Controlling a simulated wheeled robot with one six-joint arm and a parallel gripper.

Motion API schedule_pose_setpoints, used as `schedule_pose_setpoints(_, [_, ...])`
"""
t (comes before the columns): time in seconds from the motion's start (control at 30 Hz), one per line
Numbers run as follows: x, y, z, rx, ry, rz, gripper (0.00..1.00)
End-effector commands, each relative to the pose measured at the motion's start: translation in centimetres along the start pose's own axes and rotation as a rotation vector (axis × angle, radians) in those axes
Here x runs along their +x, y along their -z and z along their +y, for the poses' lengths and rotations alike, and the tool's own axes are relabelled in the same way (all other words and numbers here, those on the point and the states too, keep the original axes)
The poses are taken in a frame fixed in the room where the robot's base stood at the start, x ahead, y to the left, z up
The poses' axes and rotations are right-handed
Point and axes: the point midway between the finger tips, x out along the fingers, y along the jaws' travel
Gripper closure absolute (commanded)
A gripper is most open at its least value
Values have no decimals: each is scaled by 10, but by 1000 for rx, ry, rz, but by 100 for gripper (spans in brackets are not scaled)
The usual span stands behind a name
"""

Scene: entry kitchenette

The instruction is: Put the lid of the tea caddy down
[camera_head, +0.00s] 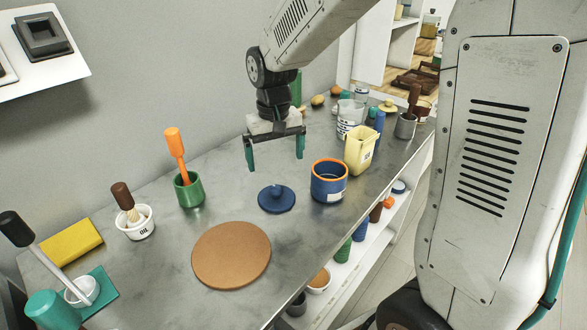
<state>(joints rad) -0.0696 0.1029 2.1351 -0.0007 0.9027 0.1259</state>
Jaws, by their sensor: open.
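A round dark blue lid (276,199) with a small knob lies flat on the metal counter, knob upward. A dark blue caddy with an orange rim (329,181) stands open to its right, with a small label on its side. The lid and the caddy are apart. My gripper (275,156) is open with its two green fingers pointing down. It is above and behind the lid in this view, with nothing visible between the fingers.
A round brown mat (231,255) lies in front of the lid. A green pot with an orange-handled tool (189,188) stands to the left. A yellow container (360,150) stands close behind the caddy. Several jars and cups crowd the counter's far end. A lower shelf (345,265) holds more items.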

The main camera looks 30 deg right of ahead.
Motion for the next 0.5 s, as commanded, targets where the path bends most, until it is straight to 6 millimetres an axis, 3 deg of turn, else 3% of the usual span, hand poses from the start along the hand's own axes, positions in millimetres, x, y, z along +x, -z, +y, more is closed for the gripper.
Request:
schedule_pose_setpoints(0.17, [-8, -7, 2, -1, 0, 5, 0])
schedule_pose_setpoints(0.27, [-24, -24, 6, -5, 2, 16, 0])
schedule_pose_setpoints(0.5, [-71, -98, 22, -20, 3, 50, 0])
